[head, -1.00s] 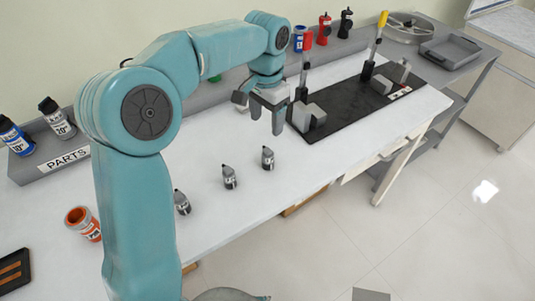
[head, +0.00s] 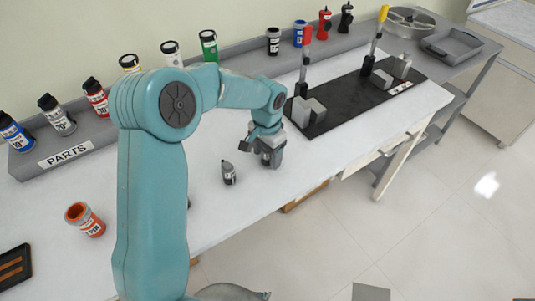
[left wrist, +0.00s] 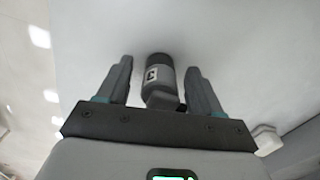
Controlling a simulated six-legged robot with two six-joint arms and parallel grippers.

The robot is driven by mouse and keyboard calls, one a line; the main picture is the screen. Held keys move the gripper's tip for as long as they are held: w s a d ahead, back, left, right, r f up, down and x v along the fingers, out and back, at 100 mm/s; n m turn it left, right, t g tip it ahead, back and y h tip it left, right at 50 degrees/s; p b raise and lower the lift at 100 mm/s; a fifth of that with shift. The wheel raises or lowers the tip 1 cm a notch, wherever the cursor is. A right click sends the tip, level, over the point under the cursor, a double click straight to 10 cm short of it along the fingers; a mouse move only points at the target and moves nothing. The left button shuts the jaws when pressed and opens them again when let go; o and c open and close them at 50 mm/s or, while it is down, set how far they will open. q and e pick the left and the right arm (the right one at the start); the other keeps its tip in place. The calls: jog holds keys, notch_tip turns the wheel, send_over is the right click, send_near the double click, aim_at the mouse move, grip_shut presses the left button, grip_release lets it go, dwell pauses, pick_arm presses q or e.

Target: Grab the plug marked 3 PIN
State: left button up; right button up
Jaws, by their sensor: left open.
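My left gripper (head: 269,160) is low over the white table, at the rightmost of the small grey-and-black plugs. In the left wrist view that plug (left wrist: 160,75) lies between the two open fingers, with a gap on each side. Its white label is too small to read with certainty. A second plug (head: 229,173) stands upright on the table, left of the gripper; its label is unreadable. A third plug is almost wholly hidden behind my left arm. My right gripper is not in view.
A black board (head: 330,112) with grey blocks and red- and yellow-topped levers lies right of the gripper. A grey shelf marked PARTS (head: 65,154) with several cans runs along the back. The white table between is mostly clear.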

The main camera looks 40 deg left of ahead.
pick_arm(q)
jog(key=c, duration=1.1)
jog(key=shift+r, duration=0.1)
jog(key=shift+c, duration=0.2)
